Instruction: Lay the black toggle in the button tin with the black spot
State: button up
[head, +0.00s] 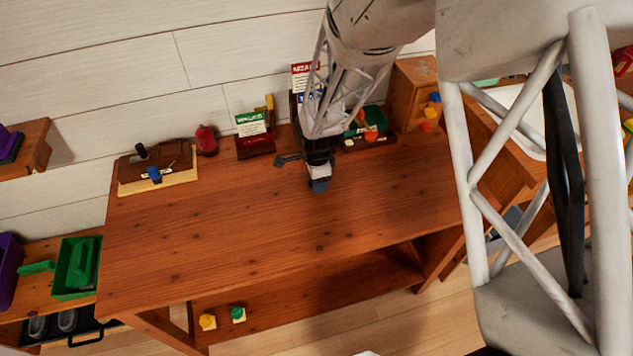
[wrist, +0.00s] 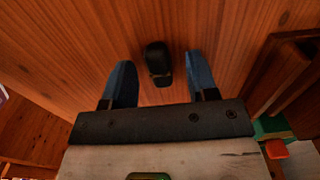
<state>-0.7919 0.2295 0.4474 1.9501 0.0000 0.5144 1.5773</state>
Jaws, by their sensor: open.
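A small black piece (wrist: 158,62), which looks like the black toggle, lies on the wooden table top in the wrist view. My gripper (wrist: 160,80) is open, with its two blue fingers one on each side of the piece. No contact shows, and I cannot tell the height of the fingertips above the table. I cannot pick out a button tin with a black spot in either view.
Along the table's back stand a brown case (head: 157,167) with black and blue pieces, a red bottle (head: 206,139), a green-and-white card (head: 252,124) and a green container (head: 376,119) near orange pieces. A wooden box (head: 413,90) stands at back right. The table's front is clear.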

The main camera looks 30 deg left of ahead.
dwell(0.3)
grip_shut()
jog(key=shift+r, duration=0.15)
jog(key=shift+r, duration=0.85)
jog(key=shift+s+d+r, duration=0.15)
jog(key=shift+r, duration=0.7)
jog(key=s+d, duration=0.3)
jog(key=s+d+r, duration=0.1)
jog(key=s+d, duration=0.6)
jog(key=s, duration=0.1)
jog(key=shift+s+d+r, duration=0.1)
jog(key=shift+d+r, duration=0.05)
jog(key=shift+d, duration=0.25)
